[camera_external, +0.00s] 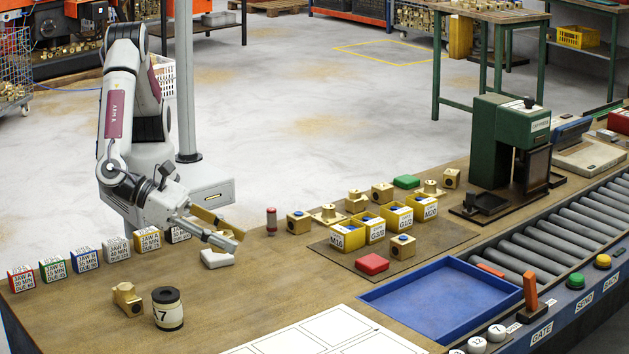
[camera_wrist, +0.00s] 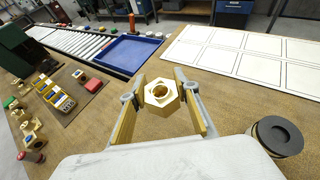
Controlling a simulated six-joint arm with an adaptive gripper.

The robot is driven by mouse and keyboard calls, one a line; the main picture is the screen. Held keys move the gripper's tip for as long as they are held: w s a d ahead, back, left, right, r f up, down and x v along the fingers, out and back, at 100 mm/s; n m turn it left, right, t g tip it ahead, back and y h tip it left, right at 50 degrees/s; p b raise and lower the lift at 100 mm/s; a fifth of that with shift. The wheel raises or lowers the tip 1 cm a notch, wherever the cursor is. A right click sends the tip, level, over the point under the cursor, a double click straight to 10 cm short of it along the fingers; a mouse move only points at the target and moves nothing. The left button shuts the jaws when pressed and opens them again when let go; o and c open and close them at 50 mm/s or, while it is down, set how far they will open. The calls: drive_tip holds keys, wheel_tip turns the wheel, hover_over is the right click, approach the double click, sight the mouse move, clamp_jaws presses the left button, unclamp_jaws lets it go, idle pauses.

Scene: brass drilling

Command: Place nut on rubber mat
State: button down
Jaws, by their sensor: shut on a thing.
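My gripper (camera_external: 232,237) is left of the red-topped cylinder, above the wooden bench. In the wrist view its two brass-coloured fingers (camera_wrist: 160,88) are shut on a brass hex nut (camera_wrist: 161,92), with its round hole facing the camera. The nut is hard to make out in the external view. A flat dark mat (camera_external: 454,236), which looks like the rubber mat, lies on the bench to the right, apart from my gripper. It also shows at the left in the wrist view (camera_wrist: 81,110).
Yellow labelled bins (camera_external: 375,232), a red block (camera_external: 372,264) and brass parts stand on the mat. A red-topped cylinder (camera_external: 271,220) and brass fittings lie between gripper and mat. A blue tray (camera_external: 440,300) is nearer the front. A white block (camera_external: 217,258) sits below the gripper.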

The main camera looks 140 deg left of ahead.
drive_tip(key=shift+a, duration=0.1)
drive_tip(key=a+f+n+g+y, duration=0.1)
drive_tip(key=a+f+n+g, duration=0.1)
drive_tip(key=a, duration=1.4)
drive_tip(key=w+a+f+n+g+y, duration=0.1)
drive_tip(key=a+f+n+g+y, duration=0.1)
drive_tip(key=a, duration=1.4)
drive_tip(key=a+f+n+g+y, duration=0.1)
drive_tip(key=a+f+n+g, duration=0.2)
drive_tip(key=a, duration=1.4)
drive_tip(key=shift+w+f+y, duration=0.1)
drive_tip(key=shift+w+y, duration=0.2)
drive_tip(key=shift+w, duration=0.1)
drive_tip(key=s+a+f+n+g, duration=0.1)
drive_tip(key=s+a, duration=0.1)
drive_tip(key=a, duration=0.8)
drive_tip(key=s+a+f+n+g, duration=0.1)
drive_tip(key=s+a, duration=0.2)
drive_tip(key=a, duration=0.7)
drive_tip(key=shift+m+t, duration=0.7)
drive_tip(key=shift+t, duration=0.2)
drive_tip(key=w, duration=0.1)
drive_tip(key=w+a+r, duration=0.1)
drive_tip(key=w+r, duration=0.1)
drive_tip(key=shift+w+a, duration=0.35)
drive_tip(key=shift+f, duration=0.15)
